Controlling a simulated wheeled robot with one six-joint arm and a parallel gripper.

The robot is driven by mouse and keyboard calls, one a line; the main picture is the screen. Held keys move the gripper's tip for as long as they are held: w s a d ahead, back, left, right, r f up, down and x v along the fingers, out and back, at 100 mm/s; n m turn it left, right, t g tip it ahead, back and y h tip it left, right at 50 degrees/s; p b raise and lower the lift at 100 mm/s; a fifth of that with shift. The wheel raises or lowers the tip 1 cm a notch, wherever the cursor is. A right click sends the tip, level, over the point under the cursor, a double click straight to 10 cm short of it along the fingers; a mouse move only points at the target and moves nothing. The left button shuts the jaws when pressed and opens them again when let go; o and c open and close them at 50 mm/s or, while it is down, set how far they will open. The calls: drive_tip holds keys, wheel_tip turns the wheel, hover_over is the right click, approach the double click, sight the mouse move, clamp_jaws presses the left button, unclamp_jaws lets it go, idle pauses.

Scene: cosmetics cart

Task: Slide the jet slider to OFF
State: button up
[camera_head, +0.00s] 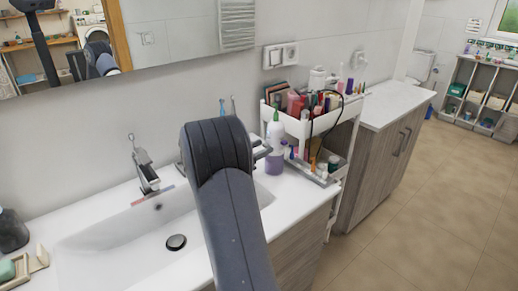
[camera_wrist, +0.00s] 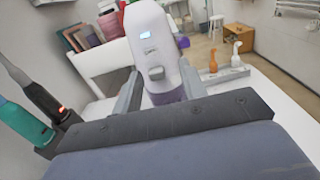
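A white handheld device with a purple lower part (camera_head: 275,135) stands upright on the counter beside the basin; its front fills the upper middle of the wrist view (camera_wrist: 148,35). A grey slider (camera_wrist: 156,73) is on its front, below a small blue-lit display. I cannot read any slider labels, so its setting is unclear. My gripper (camera_wrist: 160,88) is open, with one finger on each side of the device and the slider between them in the picture. Whether the fingers touch the body is unclear. In the head view my arm hides most of the gripper.
Two toothbrush-like handles, one teal (camera_wrist: 22,128), stand close on the left in the wrist view. A white cart (camera_head: 345,112) full of cosmetics stands right behind the device. The basin (camera_head: 120,235) and tap (camera_head: 146,172) are left of my arm.

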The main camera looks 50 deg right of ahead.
drive_tip(key=shift+w+d, duration=0.3)
drive_tip(key=shift+w, duration=0.15)
drive_tip(key=c, duration=0.6)
clamp_jaws()
drive_tip(key=shift+s, duration=0.1)
drive_tip(key=shift+s, duration=0.1)
wheel_tip(320, 180, up, 2)
drive_tip(key=shift+a+p, duration=0.1)
drive_tip(key=shift+p, duration=0.45)
drive_tip(key=shift+f, duration=0.1)
drive_tip(key=o, duration=0.6)
unclamp_jaws()
